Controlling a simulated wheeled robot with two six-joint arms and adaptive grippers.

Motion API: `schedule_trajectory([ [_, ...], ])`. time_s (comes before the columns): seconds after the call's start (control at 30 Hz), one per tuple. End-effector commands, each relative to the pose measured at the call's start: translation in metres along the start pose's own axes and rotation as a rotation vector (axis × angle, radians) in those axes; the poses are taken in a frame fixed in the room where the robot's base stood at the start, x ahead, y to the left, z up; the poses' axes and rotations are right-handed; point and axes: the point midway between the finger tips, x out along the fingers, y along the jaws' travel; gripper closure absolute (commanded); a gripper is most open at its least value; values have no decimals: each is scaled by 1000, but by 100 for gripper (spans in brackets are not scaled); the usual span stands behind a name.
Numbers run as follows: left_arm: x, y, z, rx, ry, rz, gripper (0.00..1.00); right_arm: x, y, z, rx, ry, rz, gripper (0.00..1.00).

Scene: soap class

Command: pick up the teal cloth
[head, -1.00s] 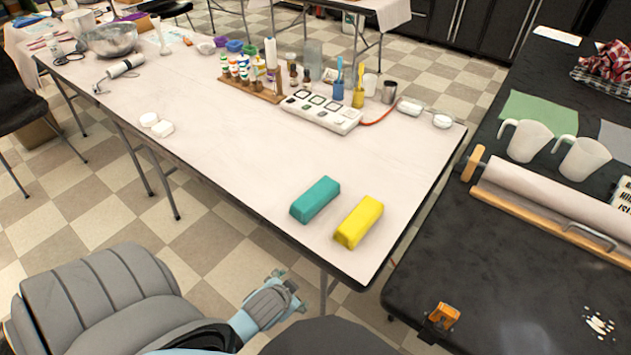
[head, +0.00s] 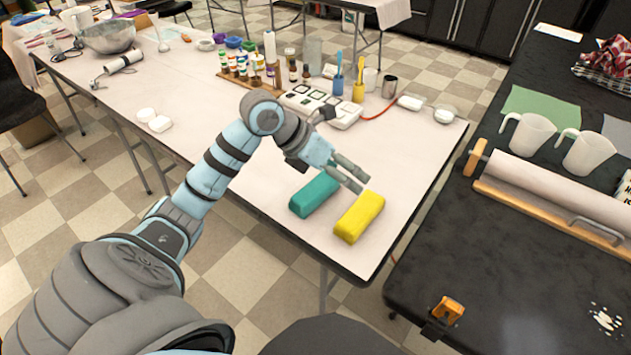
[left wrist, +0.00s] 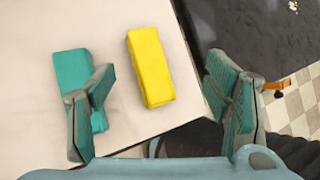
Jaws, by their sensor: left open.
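The teal cloth (head: 312,196) is a folded, block-like bundle lying on the near right part of the pale table. A similar yellow block (head: 359,217) lies to its right, with a narrow gap between them. My left gripper (head: 361,184) is open and empty above the two blocks, its fingertips nearer the yellow one's far end. In the left wrist view the teal cloth (left wrist: 72,72) lies at the left, partly hidden behind one finger. The yellow block (left wrist: 151,68) shows between the open fingers (left wrist: 160,78). My right gripper does not show.
The table's edge (head: 300,249) runs close in front of the blocks. A white palette box (head: 345,116), bottles and cups stand farther back. A dark table (head: 440,250) with two white jugs (head: 527,136) is at the right.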

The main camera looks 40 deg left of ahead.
Motion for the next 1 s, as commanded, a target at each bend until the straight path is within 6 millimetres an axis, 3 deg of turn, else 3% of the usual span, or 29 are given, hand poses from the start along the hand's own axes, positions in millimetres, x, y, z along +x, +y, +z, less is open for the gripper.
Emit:
schedule_trajectory([
  [0.03, -16, 33, -6, -13, 76, 133, 28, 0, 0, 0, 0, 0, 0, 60],
  [0.1, -37, 67, -19, -49, 170, 279, 28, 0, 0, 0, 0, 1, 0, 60],
  [0.2, -43, 88, -30, -83, 228, 362, 28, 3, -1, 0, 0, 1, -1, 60],
  [0.5, 24, 114, -51, -84, 236, 365, 28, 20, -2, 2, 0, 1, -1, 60],
  [0.83, 74, 126, -67, -83, 234, 364, 28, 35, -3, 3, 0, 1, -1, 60],
  [1.0, 80, 130, -68, -80, 233, 366, 28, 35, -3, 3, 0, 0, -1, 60],
])
